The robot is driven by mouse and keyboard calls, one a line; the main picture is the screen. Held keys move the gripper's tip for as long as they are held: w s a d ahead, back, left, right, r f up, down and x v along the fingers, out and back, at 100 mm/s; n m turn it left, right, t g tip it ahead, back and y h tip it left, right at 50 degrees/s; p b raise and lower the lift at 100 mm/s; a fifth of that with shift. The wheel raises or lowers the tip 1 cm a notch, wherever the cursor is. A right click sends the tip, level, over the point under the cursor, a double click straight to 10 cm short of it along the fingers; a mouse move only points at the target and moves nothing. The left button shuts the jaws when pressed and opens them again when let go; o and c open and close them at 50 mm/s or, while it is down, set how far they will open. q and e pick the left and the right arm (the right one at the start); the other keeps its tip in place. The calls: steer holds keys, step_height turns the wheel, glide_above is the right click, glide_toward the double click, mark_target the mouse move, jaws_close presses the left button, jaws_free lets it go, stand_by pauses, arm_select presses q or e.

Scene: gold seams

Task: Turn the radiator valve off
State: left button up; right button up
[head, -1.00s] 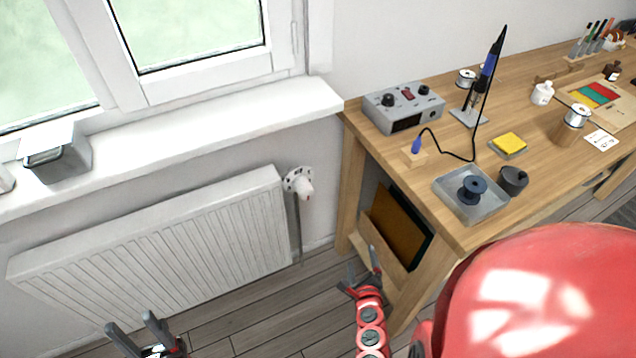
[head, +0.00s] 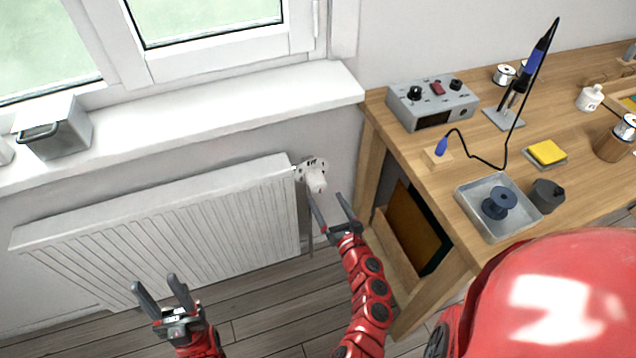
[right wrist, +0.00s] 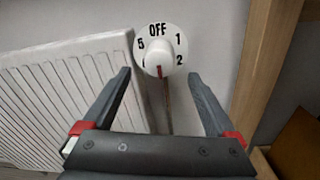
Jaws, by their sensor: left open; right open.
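The radiator valve is a white knob (head: 316,181) with a round dial plate at the right end of the white radiator (head: 160,215). In the right wrist view the valve dial (right wrist: 160,50) shows OFF at the top, 5 at left, 1 and 2 at right. Its red mark points down, away from OFF. My right gripper (head: 329,204) is open and empty, just below and in front of the knob; in the right wrist view its fingers stand on either side below the knob, apart from it. My left gripper (head: 160,287) is open and empty, low before the radiator.
A wooden workbench (head: 400,145) stands to the right, its leg close beside the valve. A white windowsill (head: 215,115) juts out above the radiator. A pipe runs down below the valve. The floor (head: 260,320) in front looks clear.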

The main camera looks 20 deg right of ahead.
mark_target(321, 189)
steer(key=w, duration=0.7)
steer(key=shift+w+a+b, duration=0.25)
steer(key=shift+a+b, duration=0.05)
steer(key=shift+b, duration=0.1)
steer(key=shift+f, duration=0.1)
steer(key=c, duration=1.4)
